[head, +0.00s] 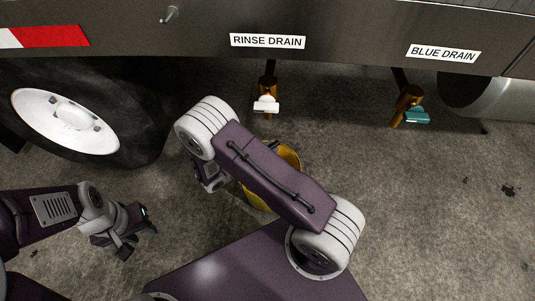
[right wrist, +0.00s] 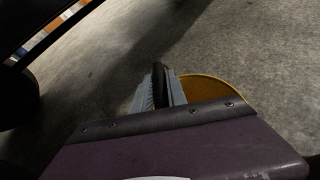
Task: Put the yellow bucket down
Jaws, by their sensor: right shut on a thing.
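The yellow bucket (head: 290,156) is mostly hidden behind my right arm in the head view; parts of its rim and side show on both sides of the arm link. In the right wrist view the bucket (right wrist: 212,91) shows as a yellow rounded rim just right of the fingers. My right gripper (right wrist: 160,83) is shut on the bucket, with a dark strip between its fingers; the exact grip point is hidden. I cannot tell whether the bucket's base touches the ground. My left gripper (head: 140,234) is open and empty, low at the left, apart from the bucket.
A truck side panel (head: 350,35) runs across the top. Below it hang a rinse drain pipe with white handle (head: 266,104) and a blue drain pipe with teal handle (head: 416,117). A large wheel (head: 68,120) stands left. The concrete ground (head: 440,210) at right is clear.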

